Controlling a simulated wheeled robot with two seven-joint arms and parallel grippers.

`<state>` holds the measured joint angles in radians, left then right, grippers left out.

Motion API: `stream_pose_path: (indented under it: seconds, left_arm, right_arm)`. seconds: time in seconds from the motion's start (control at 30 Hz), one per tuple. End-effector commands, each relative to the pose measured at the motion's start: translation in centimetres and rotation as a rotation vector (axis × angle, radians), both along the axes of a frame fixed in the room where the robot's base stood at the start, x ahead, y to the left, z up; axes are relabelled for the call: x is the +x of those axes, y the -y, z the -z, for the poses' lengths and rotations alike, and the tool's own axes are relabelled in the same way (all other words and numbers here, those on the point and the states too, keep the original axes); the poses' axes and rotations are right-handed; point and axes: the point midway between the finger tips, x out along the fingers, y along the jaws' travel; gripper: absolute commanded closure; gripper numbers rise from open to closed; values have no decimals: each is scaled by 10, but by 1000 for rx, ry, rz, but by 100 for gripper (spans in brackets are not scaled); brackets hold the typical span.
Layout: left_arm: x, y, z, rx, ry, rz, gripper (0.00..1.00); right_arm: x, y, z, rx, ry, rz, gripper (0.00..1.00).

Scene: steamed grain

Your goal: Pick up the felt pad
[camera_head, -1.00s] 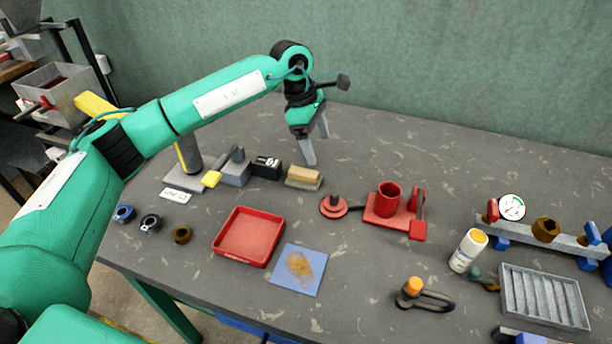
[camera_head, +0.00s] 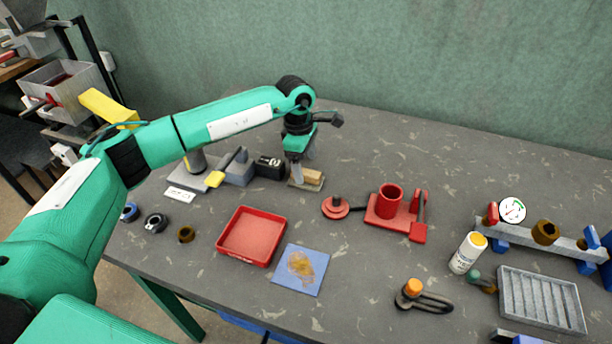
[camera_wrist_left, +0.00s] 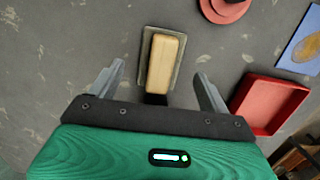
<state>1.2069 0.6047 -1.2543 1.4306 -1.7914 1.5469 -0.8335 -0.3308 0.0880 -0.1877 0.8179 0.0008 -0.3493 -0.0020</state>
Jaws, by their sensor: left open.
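A tan block, which I take for the felt pad (camera_head: 311,177), lies on a thin grey plate (camera_head: 296,187) at the back middle of the table. In the left wrist view the pad (camera_wrist_left: 163,62) lies lengthwise on its plate (camera_wrist_left: 144,56), between my fingers. My left gripper (camera_head: 302,172) is open and points down at the pad, hiding part of it in the head view. In the left wrist view my left gripper (camera_wrist_left: 160,70) has one finger on each side, with gaps to the pad. Whether the fingertips are at its height, I cannot tell.
A black block (camera_head: 269,167) stands close left of the pad. A red disc with a knob (camera_head: 335,208) and a red cup fixture (camera_head: 389,203) are to the right. A red tray (camera_head: 250,236) and a stained blue cloth (camera_head: 300,270) lie in front.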

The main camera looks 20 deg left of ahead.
Motion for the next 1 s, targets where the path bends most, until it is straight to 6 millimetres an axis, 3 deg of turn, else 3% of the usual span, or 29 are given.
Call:
stream_pose_path:
  seconds: [0.2,0.47,0.7,1.0]
  left_arm:
    - [-2,3,31,-1,-4,1,20]
    - [-1,4,37,-1,0,1,20]
    - [-1,3,36,-1,0,1,67]
    - [-1,3,35,-2,0,1,70]
  right_arm:
    - [-18,1,-4,1,-15,-1,64]
    - [-17,1,-2,0,-11,-2,64]
    - [-17,1,-3,0,-11,-2,64]
    - [-17,1,-2,0,-12,-1,64]
